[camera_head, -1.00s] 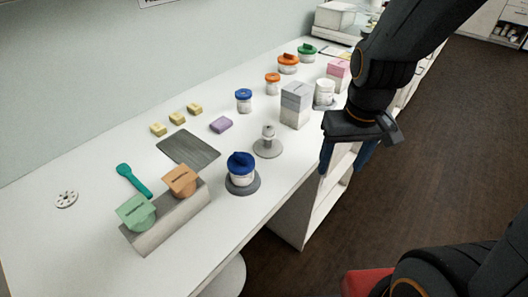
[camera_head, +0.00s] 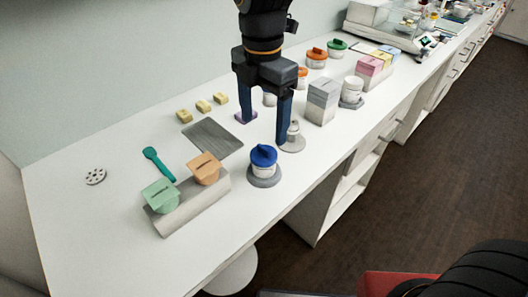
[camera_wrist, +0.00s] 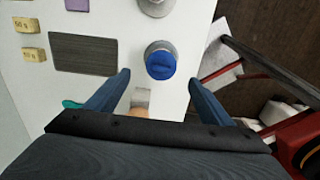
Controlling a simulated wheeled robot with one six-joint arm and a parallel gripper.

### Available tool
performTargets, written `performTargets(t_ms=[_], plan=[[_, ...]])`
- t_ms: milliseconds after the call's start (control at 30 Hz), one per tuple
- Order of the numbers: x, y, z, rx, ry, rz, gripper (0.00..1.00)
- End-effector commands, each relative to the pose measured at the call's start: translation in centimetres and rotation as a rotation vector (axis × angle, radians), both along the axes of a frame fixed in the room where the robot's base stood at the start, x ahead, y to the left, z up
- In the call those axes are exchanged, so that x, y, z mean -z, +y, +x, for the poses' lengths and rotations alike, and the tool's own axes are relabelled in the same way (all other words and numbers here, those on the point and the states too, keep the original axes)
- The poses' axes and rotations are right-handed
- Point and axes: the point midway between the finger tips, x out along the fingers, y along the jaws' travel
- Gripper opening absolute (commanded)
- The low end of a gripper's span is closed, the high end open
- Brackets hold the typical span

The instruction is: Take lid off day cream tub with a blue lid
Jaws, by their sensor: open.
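A white tub (camera_head: 264,172) with a dark blue lid (camera_head: 263,154) stands upright on a grey round base near the front edge of the bench. The lid has a raised grip bar and sits on the tub. My gripper (camera_head: 262,131) points down with its two blue fingers apart and empty, above the bench and behind the tub in the head view. In the wrist view the blue lid (camera_wrist: 160,64) shows between and just beyond the open fingertips (camera_wrist: 159,78). A second, smaller blue-lidded tub seen earlier is mostly hidden behind my gripper.
A grey block (camera_head: 201,207) holding green and orange pieces stands left of the tub. A dark plate (camera_head: 212,137), teal spoon (camera_head: 158,163) and white-topped stand (camera_head: 293,139) are nearby. Orange-lidded (camera_head: 316,58) and green-lidded (camera_head: 337,47) tubs stand farther back.

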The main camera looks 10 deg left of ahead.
Motion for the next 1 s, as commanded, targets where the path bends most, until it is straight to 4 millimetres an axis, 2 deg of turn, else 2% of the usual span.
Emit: performTargets(t_ms=[600,967,1000], plan=[[6.6,-0.2,-0.4,-0.003,0.003,-0.002,0.75],[7.4,-0.2,-0.3,-0.002,0.001,-0.001,0.75],[7.4,-0.2,-0.3,-0.002,0.001,-0.001,0.68]])
